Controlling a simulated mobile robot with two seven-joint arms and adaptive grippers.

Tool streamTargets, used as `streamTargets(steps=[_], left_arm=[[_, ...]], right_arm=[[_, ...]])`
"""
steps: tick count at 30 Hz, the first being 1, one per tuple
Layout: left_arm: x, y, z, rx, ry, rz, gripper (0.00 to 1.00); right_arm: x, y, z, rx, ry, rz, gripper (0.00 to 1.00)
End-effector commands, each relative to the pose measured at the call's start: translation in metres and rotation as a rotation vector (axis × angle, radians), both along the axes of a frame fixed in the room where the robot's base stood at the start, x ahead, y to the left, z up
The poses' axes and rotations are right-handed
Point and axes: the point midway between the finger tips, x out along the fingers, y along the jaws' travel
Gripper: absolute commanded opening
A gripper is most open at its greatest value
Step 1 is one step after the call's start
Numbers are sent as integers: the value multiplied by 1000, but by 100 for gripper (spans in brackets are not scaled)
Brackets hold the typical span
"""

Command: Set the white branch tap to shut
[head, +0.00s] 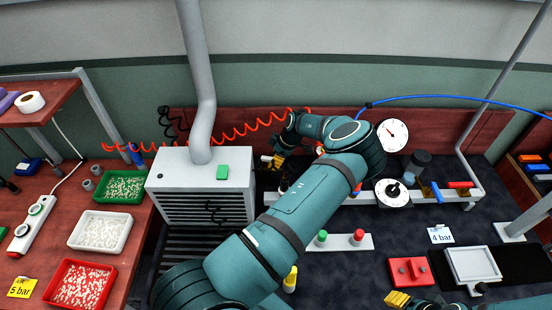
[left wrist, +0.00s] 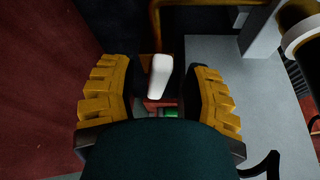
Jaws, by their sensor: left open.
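The white branch tap's handle (left wrist: 160,76) shows in the left wrist view, between the two yellow-padded fingers of my left gripper (left wrist: 158,98). The fingers stand open, with a gap on each side of the handle. The handle points roughly up and down in that picture. In the head view my left gripper (head: 272,161) is at the back, right of the grey box, and my own arm hides most of the area around it. I cannot make out the white tap there. My right gripper (head: 398,299) shows only its yellow pads at the bottom edge.
A grey vented box (head: 202,180) with a pipe stands left of my left gripper. A red coiled hose (head: 232,135) runs behind. Taps with blue (head: 437,192) and red (head: 460,184) handles, a gauge (head: 392,134) and a dial (head: 392,193) are to the right.

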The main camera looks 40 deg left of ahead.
Motion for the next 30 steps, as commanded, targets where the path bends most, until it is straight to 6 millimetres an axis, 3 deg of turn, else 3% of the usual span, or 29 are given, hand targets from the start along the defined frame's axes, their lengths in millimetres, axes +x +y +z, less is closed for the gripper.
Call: streamTargets(steps=[1,5,6,20,30], left_arm=[[0,0,0,0,0,0,51],[0,0,0,0,0,0,5],[0,0,0,0,0,0,0],[-1,-1,0,-2,0,-20,0],[-9,-4,0,-4,-3,-206,0]], right_arm=[[0,0,0,0,0,0,47],[0,0,0,0,0,0,47],[0,0,0,0,0,0,47],[0,0,-1,0,0,0,47],[0,0,-6,-1,0,0,47]])
